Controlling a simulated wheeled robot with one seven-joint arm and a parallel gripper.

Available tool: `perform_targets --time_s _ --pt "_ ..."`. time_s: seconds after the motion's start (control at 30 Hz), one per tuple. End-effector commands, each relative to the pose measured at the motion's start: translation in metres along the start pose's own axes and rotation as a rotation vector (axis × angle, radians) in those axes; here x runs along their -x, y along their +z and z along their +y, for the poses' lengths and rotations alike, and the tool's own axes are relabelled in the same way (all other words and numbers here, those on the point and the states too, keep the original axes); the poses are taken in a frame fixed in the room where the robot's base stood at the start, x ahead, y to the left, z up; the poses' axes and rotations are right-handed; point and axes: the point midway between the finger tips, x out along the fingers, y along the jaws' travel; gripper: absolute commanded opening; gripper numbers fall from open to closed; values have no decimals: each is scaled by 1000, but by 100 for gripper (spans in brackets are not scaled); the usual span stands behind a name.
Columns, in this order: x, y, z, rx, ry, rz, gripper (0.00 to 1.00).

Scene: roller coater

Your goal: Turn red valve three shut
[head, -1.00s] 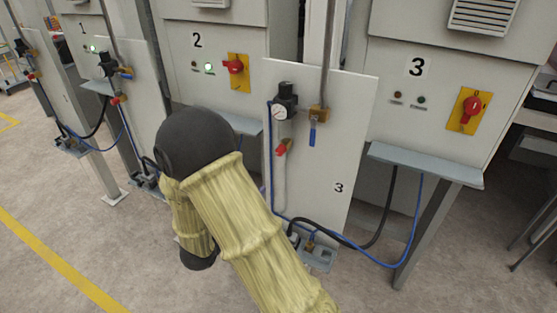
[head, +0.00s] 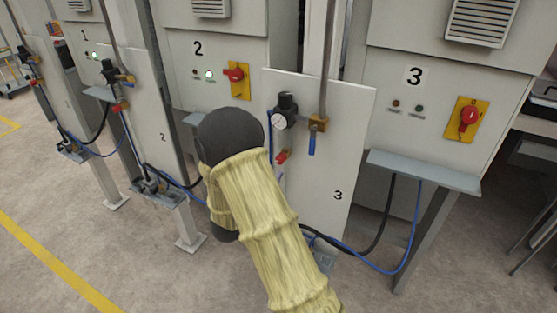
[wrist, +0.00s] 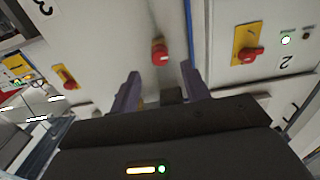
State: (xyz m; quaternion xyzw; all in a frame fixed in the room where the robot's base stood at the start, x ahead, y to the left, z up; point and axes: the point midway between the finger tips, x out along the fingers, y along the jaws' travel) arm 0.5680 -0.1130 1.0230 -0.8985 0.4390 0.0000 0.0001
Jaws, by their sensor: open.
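Red valve three (head: 282,157) is a small red handle below the gauge on the white panel numbered 3 (head: 350,120). It slants on its pipe. In the wrist view, which is upside down, the red handle (wrist: 159,54) appears end-on, ahead of my gripper (wrist: 161,82). The two purple fingers are spread open with nothing between them. The handle lines up with the gap but looks apart from the fingertips.
A blue-handled valve (head: 312,143) sits right of the red one on the same panel. Cabinet 3 has a red switch on a yellow plate (head: 468,118), and cabinet 2 has another (head: 236,78). A grey shelf (head: 424,172) and hanging hoses are at lower right.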

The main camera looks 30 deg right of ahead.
Motion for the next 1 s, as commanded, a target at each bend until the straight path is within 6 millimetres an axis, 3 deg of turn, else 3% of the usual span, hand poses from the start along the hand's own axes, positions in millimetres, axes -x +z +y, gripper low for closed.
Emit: perform_targets --time_s 0.2,0.4,0.77,1.0 --pt "-40 -2 1 0 3 1 47" --pt "-66 -1 0 0 1 1 47" --pt "-72 0 0 1 -1 0 47" --pt "-72 0 0 1 -1 0 2"
